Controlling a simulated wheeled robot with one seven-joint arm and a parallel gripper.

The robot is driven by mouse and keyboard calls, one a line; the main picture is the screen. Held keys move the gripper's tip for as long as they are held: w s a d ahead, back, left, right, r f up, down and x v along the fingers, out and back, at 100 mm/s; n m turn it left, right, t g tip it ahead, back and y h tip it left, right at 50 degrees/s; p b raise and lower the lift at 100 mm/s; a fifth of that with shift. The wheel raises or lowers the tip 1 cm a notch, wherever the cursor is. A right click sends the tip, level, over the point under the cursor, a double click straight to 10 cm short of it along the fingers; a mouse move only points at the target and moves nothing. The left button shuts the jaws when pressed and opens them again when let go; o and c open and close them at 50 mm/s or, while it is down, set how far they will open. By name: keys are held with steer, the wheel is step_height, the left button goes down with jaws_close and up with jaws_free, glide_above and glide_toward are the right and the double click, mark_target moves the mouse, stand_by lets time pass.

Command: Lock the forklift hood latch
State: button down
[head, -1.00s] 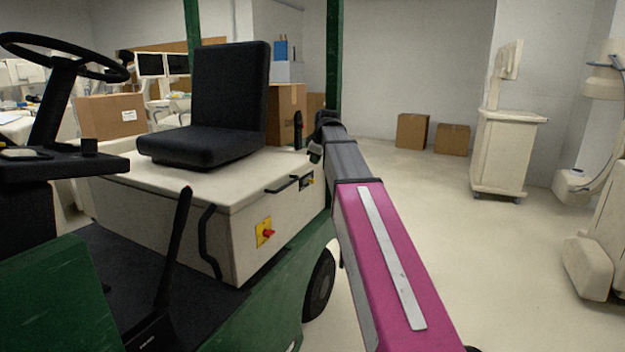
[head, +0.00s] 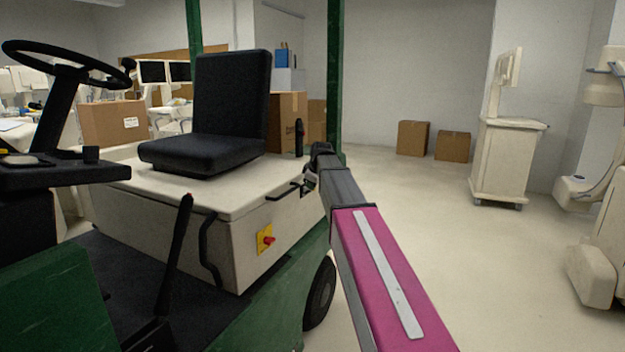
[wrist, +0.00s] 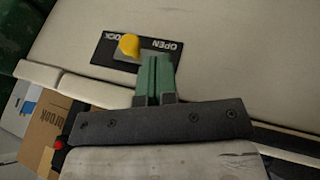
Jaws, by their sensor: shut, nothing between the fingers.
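The forklift's cream hood (head: 170,195) carries the seat, and its front corner faces me in the head view. The latch's yellow knob (wrist: 129,46) sits on a black label plate (wrist: 108,52) in the wrist view. The plate's lettering appears upside down, with "OPEN" right of the knob and "LOCK" partly covered by it. My gripper (wrist: 156,60) has its green fingers shut and empty. The fingertips are just below and right of the knob; I cannot tell whether they touch it. In the head view my gripper (head: 311,172) is at the hood's right end and hides the latch.
The black seat (head: 225,115) stands on top, with a green post (head: 334,80) behind. Cardboard boxes (head: 413,138) stand at the back wall.

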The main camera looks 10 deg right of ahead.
steer(key=shift+w+d+f, duration=0.3)
steer(key=shift+w, duration=0.25)
steer(key=shift+w+d+f, duration=0.25)
steer(key=shift+w+f, duration=0.05)
steer(key=shift+w, duration=0.25)
steer(key=w+d, duration=0.2)
steer(key=w, duration=0.1)
steer(key=shift+w+d, duration=0.2)
steer(key=s+a+v, duration=0.1)
steer(key=s+v, duration=0.1)
steer(key=v, duration=1.1)
steer(key=shift+a+f, duration=0.4)
steer(key=shift+a, duration=0.1)
